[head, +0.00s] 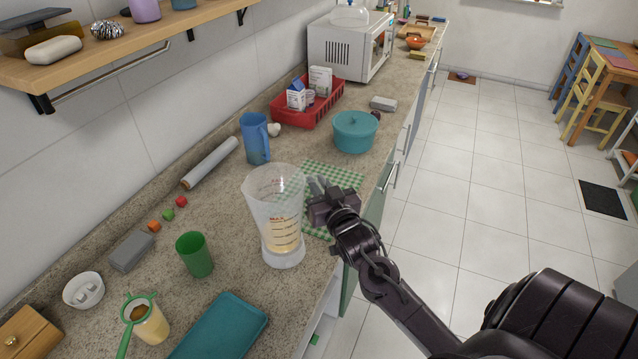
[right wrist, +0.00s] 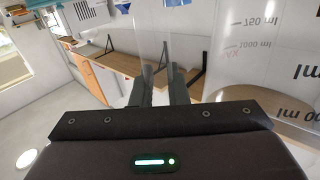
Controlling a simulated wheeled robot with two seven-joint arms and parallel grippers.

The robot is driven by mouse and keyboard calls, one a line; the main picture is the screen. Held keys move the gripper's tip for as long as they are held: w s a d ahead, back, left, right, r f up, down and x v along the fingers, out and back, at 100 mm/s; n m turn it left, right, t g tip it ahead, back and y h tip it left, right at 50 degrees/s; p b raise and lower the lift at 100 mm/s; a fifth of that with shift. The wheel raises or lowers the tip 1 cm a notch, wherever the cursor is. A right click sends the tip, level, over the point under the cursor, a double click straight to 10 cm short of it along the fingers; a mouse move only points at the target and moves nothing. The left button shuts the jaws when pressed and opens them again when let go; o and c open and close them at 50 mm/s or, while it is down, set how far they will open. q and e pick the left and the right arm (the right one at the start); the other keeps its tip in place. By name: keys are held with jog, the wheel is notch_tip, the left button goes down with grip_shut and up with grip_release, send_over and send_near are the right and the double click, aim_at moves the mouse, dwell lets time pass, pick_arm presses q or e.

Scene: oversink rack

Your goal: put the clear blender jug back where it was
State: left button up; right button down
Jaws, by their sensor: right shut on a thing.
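The clear blender jug (head: 272,205) is upright over the front part of the counter, with printed measuring marks and a pale yellowish tint low inside. I cannot tell whether its base touches the counter. My right gripper (head: 318,188) is at the jug's right side, shut on it at the handle side; the handle is mostly hidden by the fingers. In the right wrist view the gripper's fingers (right wrist: 165,84) are close together and the jug's marked wall (right wrist: 255,50) fills the right side. My left gripper is not in view.
A green checked cloth (head: 335,177) lies just behind the jug. A shelf (head: 90,70) overhangs the left. The counter left of the jug is partly clear.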

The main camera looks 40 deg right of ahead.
jog(key=shift+f, duration=0.1)
jog(key=c, duration=1.4)
grip_release()
jog(key=shift+r, duration=0.2)
jog(key=b+v, duration=0.3)
jog(key=v, duration=0.9)
jog(key=shift+s+f, duration=0.1)
